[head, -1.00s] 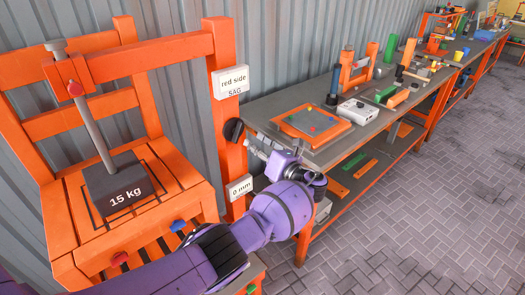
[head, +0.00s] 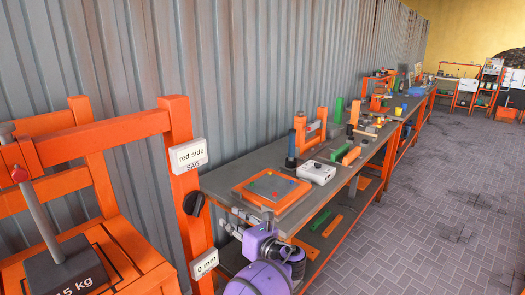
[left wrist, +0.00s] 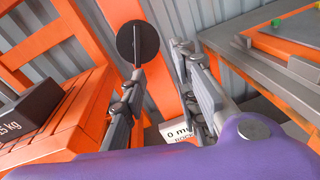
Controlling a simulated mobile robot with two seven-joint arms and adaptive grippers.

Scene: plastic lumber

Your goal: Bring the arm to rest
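My left gripper (head: 233,224) is in front of the orange post, near the bench's front left corner, with my purple arm behind it. In the left wrist view its fingers (left wrist: 160,62) stand apart with nothing between them. The black round knob (head: 193,203) is on the orange post of the chair-like test stand; it also shows beyond the fingers in the left wrist view (left wrist: 138,42). The gripper is apart from the knob. My right gripper is in neither view.
The stand carries a dark 15 kg weight (head: 72,270) and signs reading "red side SAG" (head: 187,156) and "0 mm" (head: 204,263). A long grey bench (head: 222,184) holds an orange board (head: 270,188), a white box (head: 318,172) and several tools. The paved floor (head: 420,220) at right is clear.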

